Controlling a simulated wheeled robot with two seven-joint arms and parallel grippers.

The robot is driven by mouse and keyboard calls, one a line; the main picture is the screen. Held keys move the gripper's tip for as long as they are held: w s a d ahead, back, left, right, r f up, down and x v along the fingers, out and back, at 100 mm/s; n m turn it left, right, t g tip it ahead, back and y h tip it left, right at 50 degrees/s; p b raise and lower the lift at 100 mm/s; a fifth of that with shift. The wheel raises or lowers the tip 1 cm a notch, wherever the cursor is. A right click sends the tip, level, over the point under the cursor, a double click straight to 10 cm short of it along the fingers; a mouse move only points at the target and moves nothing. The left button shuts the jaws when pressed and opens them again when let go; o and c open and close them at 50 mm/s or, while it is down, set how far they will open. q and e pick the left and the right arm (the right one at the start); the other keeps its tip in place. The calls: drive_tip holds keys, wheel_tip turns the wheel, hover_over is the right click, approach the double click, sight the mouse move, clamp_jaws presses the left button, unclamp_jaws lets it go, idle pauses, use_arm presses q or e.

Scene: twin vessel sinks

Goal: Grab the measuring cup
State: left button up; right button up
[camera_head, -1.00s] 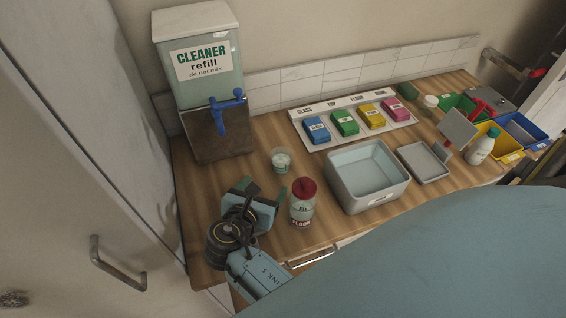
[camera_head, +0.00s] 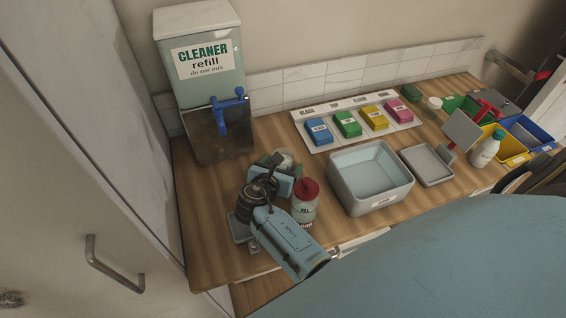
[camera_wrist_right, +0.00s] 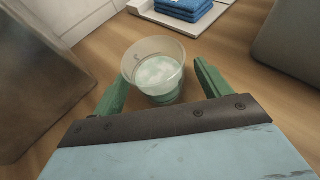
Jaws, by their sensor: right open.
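The measuring cup (camera_wrist_right: 155,72) is a small clear cup with pale green markings, upright on the wooden counter. In the head view the cup (camera_head: 284,157) is partly hidden behind my right gripper (camera_head: 280,166). In the right wrist view my right gripper (camera_wrist_right: 160,88) is open, with one green finger on each side of the cup's near part. I cannot tell whether the fingers touch it. My left gripper is not in view.
A red-capped bottle (camera_head: 305,203) stands close to the right of my gripper. The cleaner dispenser (camera_head: 205,75) with a blue tap is behind left.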

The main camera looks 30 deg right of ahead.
drive_tip(key=shift+w+d, duration=0.1)
drive_tip(key=shift+d, duration=0.1)
drive_tip(key=c, duration=1.1)
drive_tip(key=shift+r, duration=0.1)
